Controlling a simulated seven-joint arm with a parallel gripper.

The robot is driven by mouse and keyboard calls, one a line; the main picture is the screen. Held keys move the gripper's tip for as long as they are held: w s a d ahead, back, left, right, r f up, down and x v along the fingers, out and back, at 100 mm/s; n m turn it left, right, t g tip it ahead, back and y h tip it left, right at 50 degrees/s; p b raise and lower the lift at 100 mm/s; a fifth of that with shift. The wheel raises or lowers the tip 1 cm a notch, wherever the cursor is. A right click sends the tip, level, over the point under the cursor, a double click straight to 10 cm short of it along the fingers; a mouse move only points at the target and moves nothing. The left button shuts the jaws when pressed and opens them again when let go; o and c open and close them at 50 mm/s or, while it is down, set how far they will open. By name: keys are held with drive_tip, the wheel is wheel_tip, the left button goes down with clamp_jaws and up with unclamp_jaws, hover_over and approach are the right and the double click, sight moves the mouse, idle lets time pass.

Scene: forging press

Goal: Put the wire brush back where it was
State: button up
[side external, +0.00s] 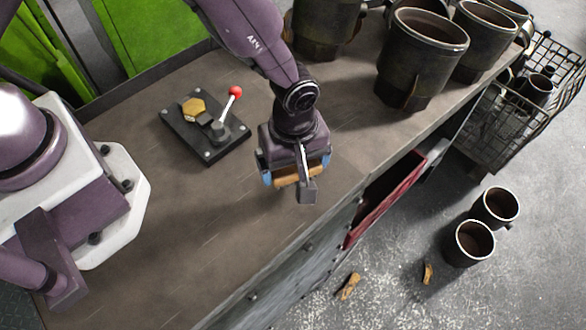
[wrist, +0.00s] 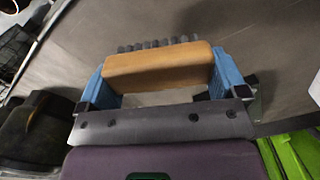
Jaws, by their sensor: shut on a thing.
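The wire brush (wrist: 158,66) is between the blue fingers of my gripper (wrist: 160,82) in the wrist view. Its tan wooden block is gripped at both ends, and a row of dark bristles shows past its far edge. In the side view my gripper (side external: 297,176) is over the front part of the bench, near its edge. The brush's wooden block (side external: 290,180) shows there between the blue fingertips. Whether the brush touches the bench top is not clear.
A black plate with a red-knobbed lever (side external: 235,92) and a brass hexagon (side external: 193,108) lies on the bench (side external: 190,220) left of my gripper. Large dark cups (side external: 418,60) stand at the back right. A red drawer (side external: 385,200) stands open at the bench front. A wire basket (side external: 530,95) is at right.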

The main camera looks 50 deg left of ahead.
sight(293, 174)
drive_tip(key=shift+f, duration=1.55)
drive_tip(key=shift+f, duration=0.15)
drive_tip(key=o, duration=0.6)
wheel_tip(293, 174, up, 12)
drive_tip(key=shift+w+r, duration=0.1)
drive_tip(key=shift+r, duration=0.1)
drive_tip(key=a+r+m+t+h, duration=0.1)
drive_tip(key=a+r+m+h, duration=0.15)
drive_tip(key=a+r, duration=0.55)
drive_tip(key=s+a+r+m+t, duration=0.1)
drive_tip(key=s+a+r+m, duration=0.2)
drive_tip(key=s+a+r, duration=0.1)
drive_tip(key=s+a+r+m+t+y, duration=0.1)
drive_tip(key=s+a+r+m+t, duration=0.1)
drive_tip(key=s+a+r+m, duration=0.2)
drive_tip(key=s+a+r+m+t+y, duration=0.1)
drive_tip(key=s+a+r+m, duration=0.3)
drive_tip(key=a+r, duration=0.1)
drive_tip(key=shift+a+r+t+y, duration=0.3)
drive_tip(key=shift+r+t, duration=0.1)
drive_tip(key=shift+r, duration=0.2)
